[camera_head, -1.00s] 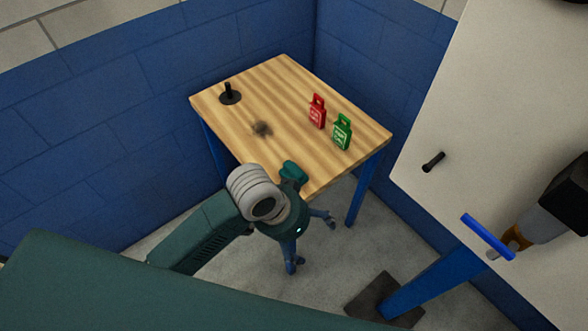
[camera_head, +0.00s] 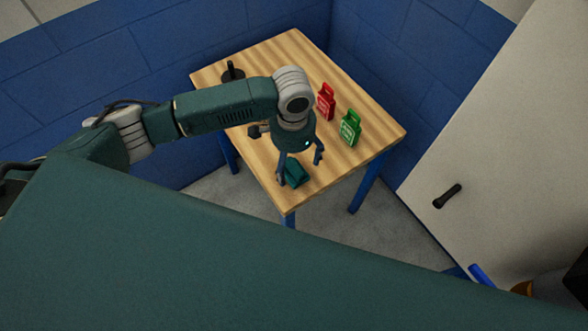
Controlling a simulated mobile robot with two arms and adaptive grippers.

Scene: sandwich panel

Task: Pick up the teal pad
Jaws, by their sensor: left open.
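The teal pad (camera_head: 296,177) lies on the near corner of the wooden table (camera_head: 365,137). My left gripper (camera_head: 300,168) is open and points down over that corner. In the picture the pad shows between its fingers, with one finger overlapping the pad's left side and another to its right. I cannot tell whether the fingers touch the pad or how far above the tabletop they are. The gripper's palm is just behind the pad in the picture. My right gripper is not in view.
A red tag (camera_head: 326,103) and a green tag (camera_head: 350,128) stand on the table's right side. A black post on a round base (camera_head: 232,71) stands at the far left corner, close behind my left arm. Blue walls enclose the back. A pale panel (camera_head: 500,140) with a black handle (camera_head: 447,196) stands at right.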

